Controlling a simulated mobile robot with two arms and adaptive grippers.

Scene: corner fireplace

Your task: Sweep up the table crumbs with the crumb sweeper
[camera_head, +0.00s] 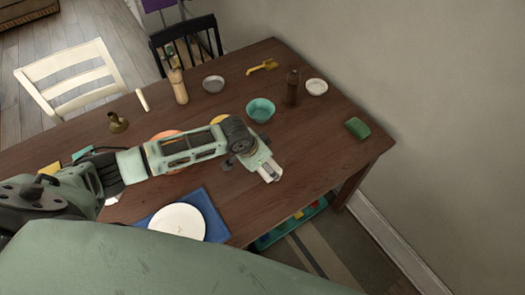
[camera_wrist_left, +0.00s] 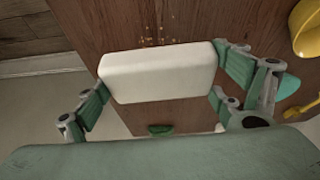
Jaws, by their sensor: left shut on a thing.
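My left gripper (camera_head: 262,163) reaches over the wooden table from the left. In the left wrist view the gripper (camera_wrist_left: 157,85) is shut on a white block with rounded edges, which I take to be the crumb sweeper (camera_wrist_left: 158,72). A finger is against each end of it. Small tan crumbs (camera_wrist_left: 160,33) lie on the wood just beyond the block's far edge in that view. I cannot make the crumbs out in the head view. Whether the sweeper touches the table is unclear. My right gripper is not in view.
The table (camera_head: 315,155) holds a teal bowl (camera_head: 261,110), a dark bottle (camera_head: 292,87), a white bowl (camera_head: 316,87), a yellow scoop (camera_head: 262,66), a green block (camera_head: 356,128) and a white plate (camera_head: 178,220) on a blue mat. The right table area is mostly clear.

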